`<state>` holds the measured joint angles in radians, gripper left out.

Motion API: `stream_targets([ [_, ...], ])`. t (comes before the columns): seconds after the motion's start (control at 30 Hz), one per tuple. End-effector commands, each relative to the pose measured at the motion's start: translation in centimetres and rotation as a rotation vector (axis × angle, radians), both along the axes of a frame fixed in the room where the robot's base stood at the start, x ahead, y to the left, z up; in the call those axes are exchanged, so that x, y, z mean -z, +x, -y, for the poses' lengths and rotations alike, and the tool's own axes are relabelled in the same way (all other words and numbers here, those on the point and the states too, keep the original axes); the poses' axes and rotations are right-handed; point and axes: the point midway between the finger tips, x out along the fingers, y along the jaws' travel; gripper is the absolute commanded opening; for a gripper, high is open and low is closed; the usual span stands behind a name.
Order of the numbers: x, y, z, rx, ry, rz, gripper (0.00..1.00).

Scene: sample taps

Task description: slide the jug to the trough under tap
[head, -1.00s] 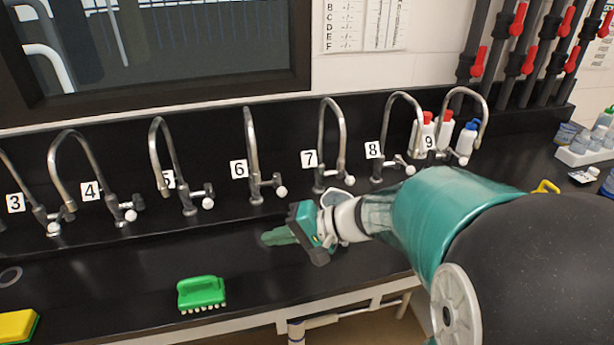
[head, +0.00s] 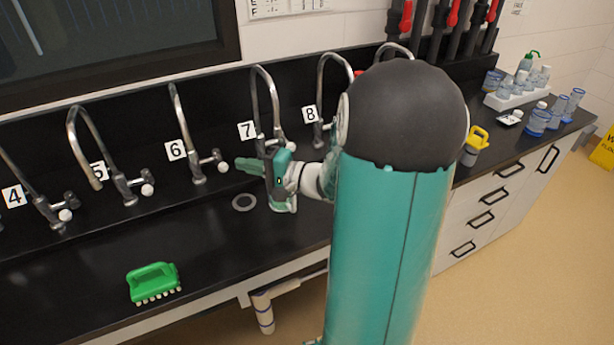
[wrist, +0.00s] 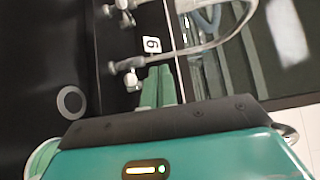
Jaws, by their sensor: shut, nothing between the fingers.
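A jug (head: 284,205), clear with a greenish tint, stands on the black bench near tap 7 (head: 268,105), mostly hidden behind my gripper. Part of a pale rim, probably the jug's, shows at the lower left of the wrist view (wrist: 40,158). My gripper (head: 248,165) is shut and empty, its green fingers pointing left towards the base of tap 6 (head: 195,160). The fingers also show in the wrist view (wrist: 160,88). A grey drain ring (head: 243,202) lies in the black trough surface, just left of the jug.
A green brush (head: 153,283) lies on the bench at the front left. More taps line the back wall on both sides. A yellow-handled container (head: 476,145) and a white rack (head: 515,98) of bottles stand at the right. The bench between brush and drain ring is clear.

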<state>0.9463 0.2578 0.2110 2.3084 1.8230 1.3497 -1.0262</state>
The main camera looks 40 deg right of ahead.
Motion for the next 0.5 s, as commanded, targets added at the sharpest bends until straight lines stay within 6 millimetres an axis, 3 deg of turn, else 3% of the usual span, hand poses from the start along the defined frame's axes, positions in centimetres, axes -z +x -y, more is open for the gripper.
stream_targets([
  [0.5,0.0,-2.7,10.0,-0.001,-0.001,0.000,0.00],
])
